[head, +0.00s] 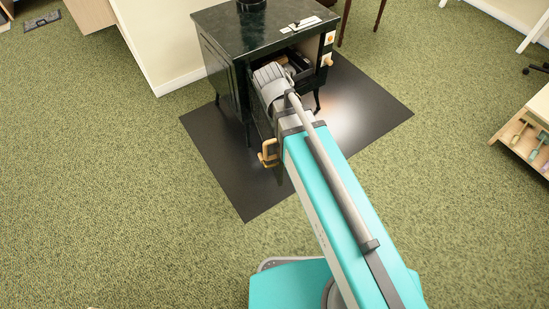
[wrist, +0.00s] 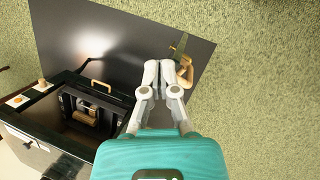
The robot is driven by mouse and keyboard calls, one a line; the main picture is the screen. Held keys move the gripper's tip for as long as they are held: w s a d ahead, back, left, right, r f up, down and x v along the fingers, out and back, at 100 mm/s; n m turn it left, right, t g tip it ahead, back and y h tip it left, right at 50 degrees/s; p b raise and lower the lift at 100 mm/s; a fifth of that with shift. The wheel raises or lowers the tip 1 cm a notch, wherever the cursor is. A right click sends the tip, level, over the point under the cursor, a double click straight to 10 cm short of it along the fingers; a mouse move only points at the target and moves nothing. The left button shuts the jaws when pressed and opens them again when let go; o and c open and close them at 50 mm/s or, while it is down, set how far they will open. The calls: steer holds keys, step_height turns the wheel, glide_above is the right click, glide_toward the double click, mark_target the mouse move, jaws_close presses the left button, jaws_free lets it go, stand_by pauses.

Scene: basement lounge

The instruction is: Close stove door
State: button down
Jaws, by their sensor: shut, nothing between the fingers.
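The dark green stove (head: 238,50) stands at the top of the head view, its front opening uncovered. Its door (head: 262,122) stands open, swung out from the left side of the opening and partly hidden by my arm. The brass-coloured door handle (head: 268,153) shows at its outer end. In the wrist view the handle (wrist: 185,72) lies just right of my gripper (wrist: 166,66), with a thin edge of the door (wrist: 178,48) above it. My gripper is shut and empty; I cannot tell whether it touches the door. My arm hides it in the head view.
Inside the stove's opening is a dark rack with log-like pieces (wrist: 88,115). A black floor mat (head: 225,175) lies under the stove. A shelf with utensils (head: 525,140) stands at the right, and a wall corner (head: 160,45) at the left. The green carpet is mostly clear.

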steer(key=a+f+n+t+h+b, duration=0.1)
steer(key=a+f+n+h+b, duration=0.1)
steer(key=a+f+n+b, duration=0.3)
steer(key=s+a+f+n+t+h+b, duration=0.1)
steer(key=a+f+n+t+h+b, duration=0.1)
steer(key=a+f+n+b, duration=0.3)
steer(key=a+n+b, duration=0.1)
steer(key=a+b, duration=0.2)
steer(key=a, duration=0.3)
steer(key=shift+s+a+f+n, duration=0.2)
steer(key=shift+s+f+n, duration=0.1)
steer(key=shift+f, duration=0.05)
steer(key=shift+d+f+b, duration=0.15)
steer(key=shift+b, duration=0.2)
steer(key=b, duration=0.7)
glide_toward(279, 152)
step_height(279, 152, down, 5)
steer(key=d, duration=0.3)
steer(key=shift+w+d, duration=0.65)
steer(key=shift+d, duration=0.05)
